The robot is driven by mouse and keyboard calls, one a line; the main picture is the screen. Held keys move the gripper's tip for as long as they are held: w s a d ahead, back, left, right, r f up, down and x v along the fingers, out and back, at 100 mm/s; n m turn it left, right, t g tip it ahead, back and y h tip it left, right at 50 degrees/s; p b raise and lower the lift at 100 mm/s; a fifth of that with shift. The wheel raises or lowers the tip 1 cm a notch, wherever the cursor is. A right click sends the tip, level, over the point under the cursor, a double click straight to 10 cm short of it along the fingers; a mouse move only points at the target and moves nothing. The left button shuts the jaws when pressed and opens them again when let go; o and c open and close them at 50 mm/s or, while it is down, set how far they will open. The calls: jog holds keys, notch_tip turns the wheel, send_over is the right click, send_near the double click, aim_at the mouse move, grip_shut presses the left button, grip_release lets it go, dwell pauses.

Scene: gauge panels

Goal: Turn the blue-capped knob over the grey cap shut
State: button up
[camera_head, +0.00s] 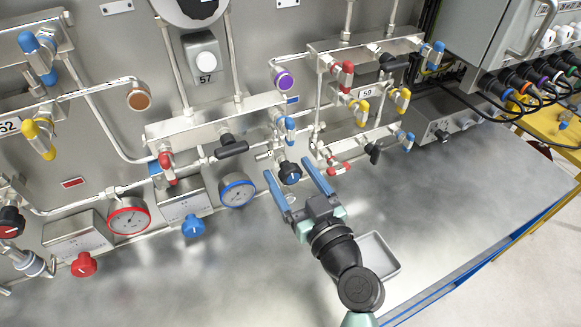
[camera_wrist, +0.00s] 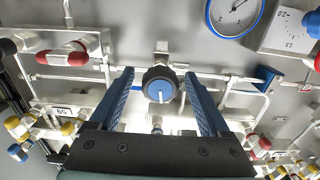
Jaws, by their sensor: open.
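The blue-capped knob (camera_head: 290,173) has a black grip and sits low on the panel, right of the blue-rimmed gauge. In the wrist view the knob (camera_wrist: 160,84) faces me, with a white pointer mark running toward the bottom of the picture. A pale grey fitting (camera_wrist: 161,52) shows beyond it; I cannot tell if this is the grey cap. My gripper (camera_head: 287,168) is open, its two blue fingers on either side of the knob. In the wrist view the gripper (camera_wrist: 159,76) shows gaps between each finger and the knob.
A blue-rimmed gauge (camera_head: 237,190) and a blue knob (camera_head: 193,225) are to the left. Red, yellow and blue valve handles crowd the pipes above and right. A grey tray (camera_head: 387,258) lies beside my arm. The metal bench at right is clear.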

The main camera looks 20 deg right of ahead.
jog(key=shift+w, duration=0.2)
grip_shut()
dwell(0.4)
